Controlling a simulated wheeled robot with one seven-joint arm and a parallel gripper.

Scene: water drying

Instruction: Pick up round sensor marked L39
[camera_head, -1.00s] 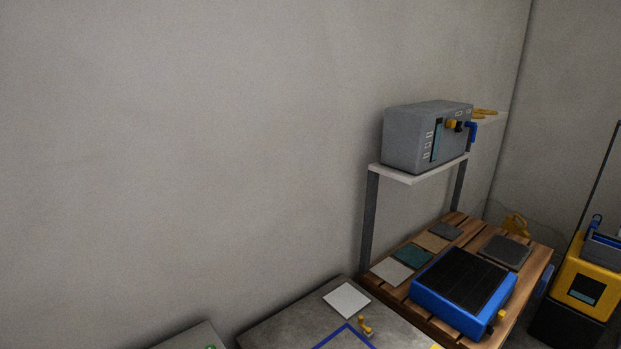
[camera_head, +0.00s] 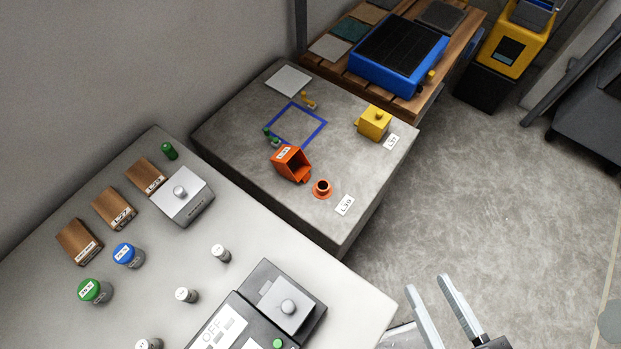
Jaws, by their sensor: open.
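A round orange sensor (camera_head: 322,188) with a dark centre stands near the front right edge of the grey concrete block (camera_head: 235,118). A white label (camera_head: 345,205) lies beside it; its small print seems to read L39. My gripper (camera_head: 428,284) shows at the bottom right, two pale fingers apart and empty. It appears over the floor, below and to the right of the sensor in the picture, clearly apart from it.
An orange open box (camera_head: 290,163) stands close left of the sensor, and a yellow box (camera_head: 374,122) behind it to the right. A pale table (camera_head: 240,200) with jars, wooden blocks and devices is at lower left. The floor (camera_head: 480,190) at right is mostly clear.

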